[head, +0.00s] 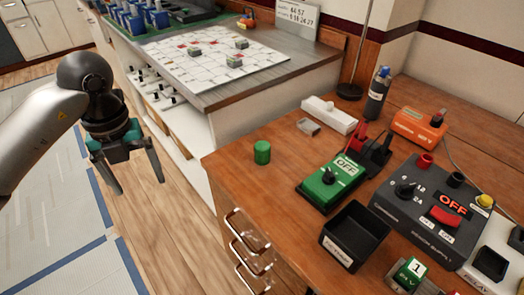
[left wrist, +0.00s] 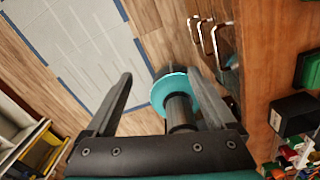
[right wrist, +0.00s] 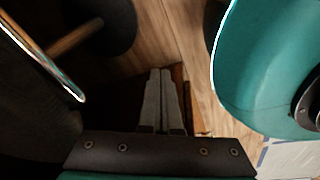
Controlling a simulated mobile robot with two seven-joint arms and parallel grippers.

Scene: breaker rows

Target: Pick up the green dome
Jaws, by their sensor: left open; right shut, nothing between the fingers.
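A green dome (head: 262,152), a short green cylinder with a rounded top, stands upright on the wooden cabinet top near its left edge. My left gripper (head: 137,184) is open and empty, out over the floor to the left of the cabinet and apart from the dome. Its open fingers also show in the left wrist view (left wrist: 165,92), with floor and my own teal and black part beyond them. My right gripper (right wrist: 161,95) is shut and empty in the right wrist view, low over a dark area and wood floor. The dome does not show clearly in either wrist view.
A white power strip (head: 330,114) and a dark bottle (head: 377,96) stand behind. Drawer handles (head: 247,240) stick out from the front.

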